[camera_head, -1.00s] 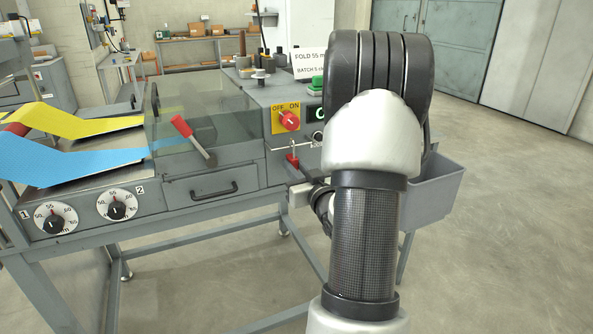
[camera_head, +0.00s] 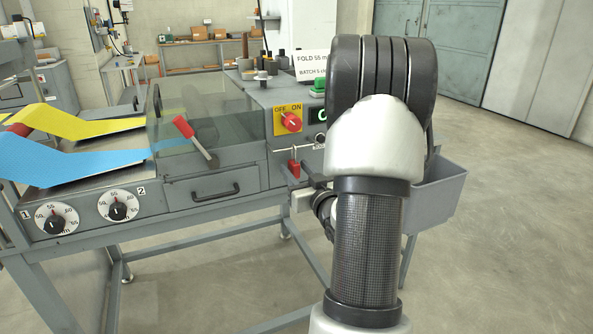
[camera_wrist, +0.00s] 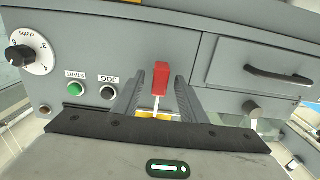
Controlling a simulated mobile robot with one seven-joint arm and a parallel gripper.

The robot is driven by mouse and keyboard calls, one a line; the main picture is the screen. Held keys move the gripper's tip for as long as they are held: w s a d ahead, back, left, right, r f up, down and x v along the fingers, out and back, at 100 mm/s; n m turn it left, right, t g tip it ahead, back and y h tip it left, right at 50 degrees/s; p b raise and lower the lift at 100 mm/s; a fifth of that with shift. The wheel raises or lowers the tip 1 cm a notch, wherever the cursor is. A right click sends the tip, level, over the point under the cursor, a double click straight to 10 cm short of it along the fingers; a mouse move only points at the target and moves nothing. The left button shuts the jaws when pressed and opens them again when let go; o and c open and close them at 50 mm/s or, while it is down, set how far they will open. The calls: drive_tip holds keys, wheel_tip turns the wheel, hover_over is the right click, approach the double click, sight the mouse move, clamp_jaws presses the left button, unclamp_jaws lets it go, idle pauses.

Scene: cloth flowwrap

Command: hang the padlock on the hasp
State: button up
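The padlock (camera_head: 293,168) is a small red block with a thin pale shackle above it, at the front panel below the OFF/ON switch. In the wrist view, which is upside down, the padlock (camera_wrist: 159,78) stands between my two fingers with its shackle toward the yellow plate. My gripper (camera_wrist: 160,88) appears open around it, with narrow gaps beside the red body. The hasp is too small and hidden to make out, so I cannot tell whether the shackle sits on it. My arm hides much of the gripper in the head view.
The yellow OFF/ON plate with a red knob (camera_head: 291,122) is just above the padlock. A drawer (camera_head: 212,190) and a red-handled lever (camera_head: 195,140) are to the left. A grey bin (camera_head: 437,195) hangs at the right. The START button (camera_wrist: 75,88) is close to the fingers.

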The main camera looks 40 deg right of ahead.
drive_tip(key=p+v, duration=0.3)
drive_tip(key=v, duration=0.9)
drive_tip(key=shift+w, duration=0.1)
